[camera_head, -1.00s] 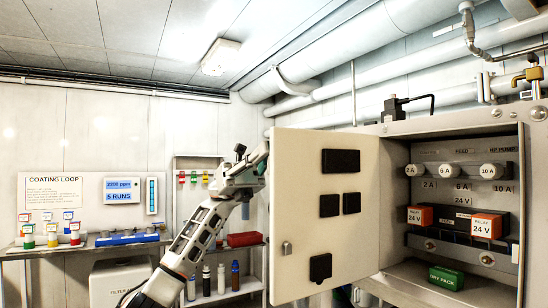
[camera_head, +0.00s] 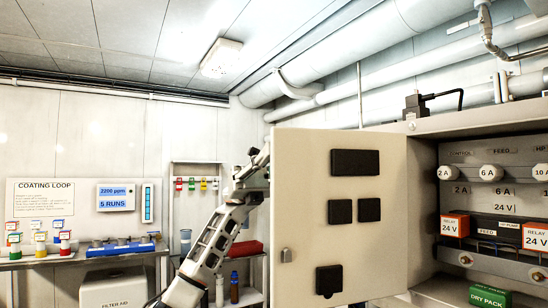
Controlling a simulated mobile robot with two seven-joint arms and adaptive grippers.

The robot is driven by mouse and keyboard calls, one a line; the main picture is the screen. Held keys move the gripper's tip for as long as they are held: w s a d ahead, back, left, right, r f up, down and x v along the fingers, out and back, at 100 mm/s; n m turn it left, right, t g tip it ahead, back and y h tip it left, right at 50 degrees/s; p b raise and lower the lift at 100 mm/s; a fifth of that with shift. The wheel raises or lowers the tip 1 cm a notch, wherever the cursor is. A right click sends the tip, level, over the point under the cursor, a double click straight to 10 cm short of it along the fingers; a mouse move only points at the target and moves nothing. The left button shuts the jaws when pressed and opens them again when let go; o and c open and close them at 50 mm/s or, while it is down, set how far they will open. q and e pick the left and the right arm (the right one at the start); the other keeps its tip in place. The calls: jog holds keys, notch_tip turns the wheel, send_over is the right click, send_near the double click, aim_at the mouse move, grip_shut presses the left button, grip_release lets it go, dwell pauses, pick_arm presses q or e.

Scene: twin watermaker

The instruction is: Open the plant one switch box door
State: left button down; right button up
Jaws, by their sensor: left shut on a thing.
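The switch box door (camera_head: 312,215) stands wide open, swung out to the left of the switch box (camera_head: 425,138). The door is a flat beige panel with black fittings and a small latch. My left gripper (camera_head: 262,160) is at the door's upper left edge and shut on it; its fingertips are partly hidden by the door. Inside the open box are white round fuses (camera_head: 490,173), orange relays (camera_head: 455,225) and a green dry pack (camera_head: 488,296). My right gripper is out of view.
Pipes (camera_head: 390,75) run along the wall above the box. At the left, a bench (camera_head: 60,258) holds small coloured bottles and a blue tray. A shelf (camera_head: 250,295) with bottles stands behind my left arm.

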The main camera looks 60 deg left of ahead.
pick_arm(q)
jog(key=shift+w+a, duration=0.2)
jog(key=shift+a, duration=0.05)
dwell(0.3)
jog(key=c, duration=2.4)
grip_release()
jog(key=shift+c, duration=0.2)
jog(key=shift+o, duration=1.3)
jog(key=shift+w+d, duration=0.1)
jog(key=shift+d, duration=0.1)
jog(key=shift+a, duration=0.15)
jog(key=v, duration=1.1)
jog(key=shift+a, duration=0.4)
